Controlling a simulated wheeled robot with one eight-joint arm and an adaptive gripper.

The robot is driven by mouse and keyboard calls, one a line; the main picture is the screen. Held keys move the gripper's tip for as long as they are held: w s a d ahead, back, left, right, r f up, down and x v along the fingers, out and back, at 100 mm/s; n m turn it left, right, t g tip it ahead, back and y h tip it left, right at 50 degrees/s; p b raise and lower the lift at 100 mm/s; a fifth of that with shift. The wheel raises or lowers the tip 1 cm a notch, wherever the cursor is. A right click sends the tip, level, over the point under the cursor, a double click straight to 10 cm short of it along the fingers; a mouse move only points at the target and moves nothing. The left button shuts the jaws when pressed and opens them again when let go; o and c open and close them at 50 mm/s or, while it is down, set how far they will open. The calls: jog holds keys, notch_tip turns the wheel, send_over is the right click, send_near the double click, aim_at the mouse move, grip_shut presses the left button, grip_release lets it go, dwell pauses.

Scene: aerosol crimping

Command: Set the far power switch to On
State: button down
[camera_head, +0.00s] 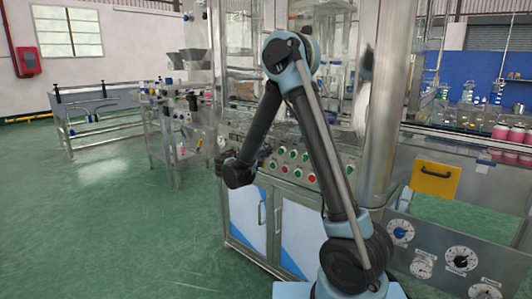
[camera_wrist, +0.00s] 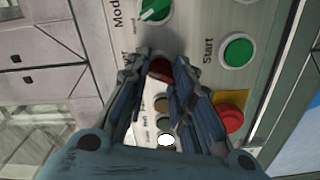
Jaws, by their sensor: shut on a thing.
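The power switch (camera_wrist: 160,70) is a dark red knob on the light metal control panel (camera_wrist: 195,22); only the end of its label shows beside it. My gripper (camera_wrist: 160,76) has its two fingers closed on this knob, one on each side, and they hide part of it. The exact angle of the knob is hard to tell. In the head view my arm reaches down to the left end of the button panel (camera_head: 296,155), where the wrist hides the switch and most of the fingers.
In the wrist view a green mode knob (camera_wrist: 155,10), a green start button (camera_wrist: 238,50) and a red button (camera_wrist: 230,118) on yellow lie close to my fingers. Cabinet doors (camera_head: 296,235) stand below the panel. Green floor (camera_head: 130,240) is open at left.

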jog(key=shift+w+a+m, duration=0.1)
jog(key=shift+a+m, duration=0.05)
jog(key=shift+m, duration=1.05)
jog(key=shift+w+a, duration=0.1)
jog(key=c, duration=1.4)
grip_release()
jog(key=shift+r, duration=0.1)
jog(key=shift+o, duration=0.2)
jog(key=shift+f+v, duration=0.2)
jog(key=shift+v, duration=0.85)
jog(key=v, duration=0.9)
jog(key=shift+s, duration=0.5)
